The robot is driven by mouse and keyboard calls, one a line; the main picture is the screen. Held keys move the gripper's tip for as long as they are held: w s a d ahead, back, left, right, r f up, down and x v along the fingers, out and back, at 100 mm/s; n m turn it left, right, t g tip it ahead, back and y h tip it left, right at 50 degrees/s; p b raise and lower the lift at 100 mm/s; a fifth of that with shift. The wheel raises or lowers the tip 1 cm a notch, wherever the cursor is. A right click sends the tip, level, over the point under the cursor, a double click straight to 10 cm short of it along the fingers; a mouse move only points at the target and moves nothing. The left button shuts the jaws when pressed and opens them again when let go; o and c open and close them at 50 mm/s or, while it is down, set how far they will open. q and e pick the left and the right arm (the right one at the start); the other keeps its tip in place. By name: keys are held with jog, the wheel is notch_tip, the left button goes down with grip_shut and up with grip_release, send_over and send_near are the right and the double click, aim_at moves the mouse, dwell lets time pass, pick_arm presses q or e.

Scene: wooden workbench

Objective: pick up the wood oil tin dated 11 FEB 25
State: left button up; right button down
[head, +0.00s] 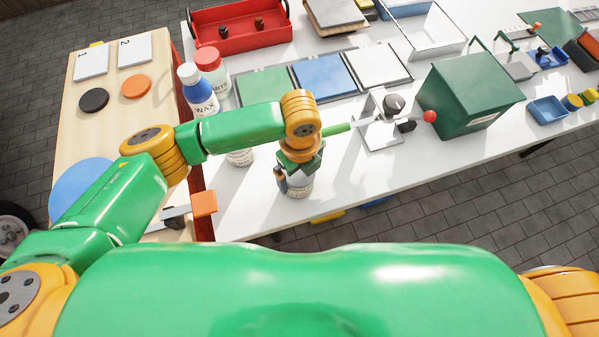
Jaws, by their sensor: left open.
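My left gripper (297,172) points down at a small tin (299,189) with a pale printed label, near the front edge of the white bench. The gripper is open, with a finger showing at the tin's left side, and it hides the tin's top. I cannot tell whether the fingers touch it. A second pale labelled container (240,157) stands to the left, mostly hidden behind my left forearm. The print on both is too small to read, so no date shows. My right gripper is out of view.
A blue bottle marked WAX (199,95) and a red-capped bottle (212,68) stand behind my left arm. A lever device with a red knob (430,116) and a green box (468,92) stand to the right. Green, blue and white panels (323,76) lie behind.

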pick_arm(q)
jog(key=f, duration=0.3)
jog(key=shift+w+a, duration=0.15)
jog(key=shift+w, duration=0.1)
jog(key=shift+s, duration=0.1)
jog(key=shift+c, duration=0.6)
jog(key=c, duration=1.4)
